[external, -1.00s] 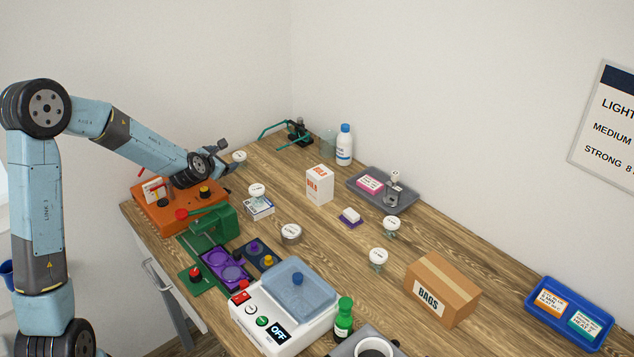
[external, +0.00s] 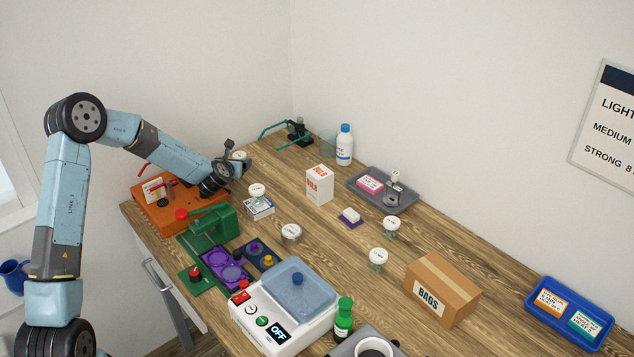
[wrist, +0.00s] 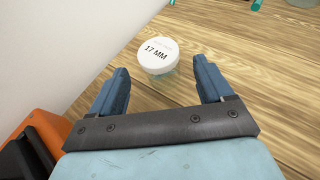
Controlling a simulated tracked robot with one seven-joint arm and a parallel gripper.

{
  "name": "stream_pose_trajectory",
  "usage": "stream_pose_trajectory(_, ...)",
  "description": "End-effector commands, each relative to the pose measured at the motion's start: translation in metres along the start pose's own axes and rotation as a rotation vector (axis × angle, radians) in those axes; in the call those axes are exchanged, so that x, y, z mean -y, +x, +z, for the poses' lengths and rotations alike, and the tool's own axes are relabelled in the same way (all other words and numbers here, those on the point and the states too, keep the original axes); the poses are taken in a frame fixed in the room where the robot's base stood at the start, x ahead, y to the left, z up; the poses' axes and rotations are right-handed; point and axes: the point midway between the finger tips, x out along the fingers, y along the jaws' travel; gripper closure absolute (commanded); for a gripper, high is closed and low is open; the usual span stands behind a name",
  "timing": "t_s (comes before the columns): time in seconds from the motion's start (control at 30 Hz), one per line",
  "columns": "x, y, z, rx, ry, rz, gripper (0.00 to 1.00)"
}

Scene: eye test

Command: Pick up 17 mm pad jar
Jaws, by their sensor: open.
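The 17 mm pad jar (wrist: 158,54) has a round white lid marked "17 MM" and a clear body, and it stands upright on the wooden bench. In the external view its lid (external: 239,155) shows only partly, behind my wrist. My gripper (wrist: 160,68) is open and empty in the wrist view, with its two blue fingers apart. The jar lies ahead, between the lines of the fingers and slightly beyond their tips. In the external view my gripper (external: 246,166) is at the jar's near side, and its fingers are hard to make out.
An orange box (external: 154,208) stands below my arm. Other white-lidded jars (external: 291,232) are further along the bench. A green stand (external: 297,130) is behind. Bare wood surrounds the 17 mm jar's right side.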

Motion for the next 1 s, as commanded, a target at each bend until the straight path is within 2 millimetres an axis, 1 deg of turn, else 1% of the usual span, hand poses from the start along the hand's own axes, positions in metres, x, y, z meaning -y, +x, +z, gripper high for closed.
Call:
stream_pose_trajectory(0.1,0.001,0.010,0.000,0.000,0.000,-0.001,0.20)
stream_pose_trajectory(0.27,0.001,0.017,0.000,0.000,0.001,-0.001,0.20)
stream_pose_trajectory(0.5,0.001,0.050,0.000,0.001,0.001,-0.001,0.20)
stream_pose_trajectory(0.63,0.001,0.063,0.000,0.001,0.002,-0.001,0.20)
stream_pose_trajectory(0.73,0.001,0.067,0.000,0.001,0.002,-0.001,0.20)
stream_pose_trajectory(0.93,0.001,0.068,0.000,0.001,0.002,-0.001,0.20)
stream_pose_trajectory(0.97,0.001,0.068,0.000,0.001,0.002,-0.001,0.21)
stream_pose_trajectory(1.0,0.001,0.068,0.000,0.001,0.002,-0.001,0.25)
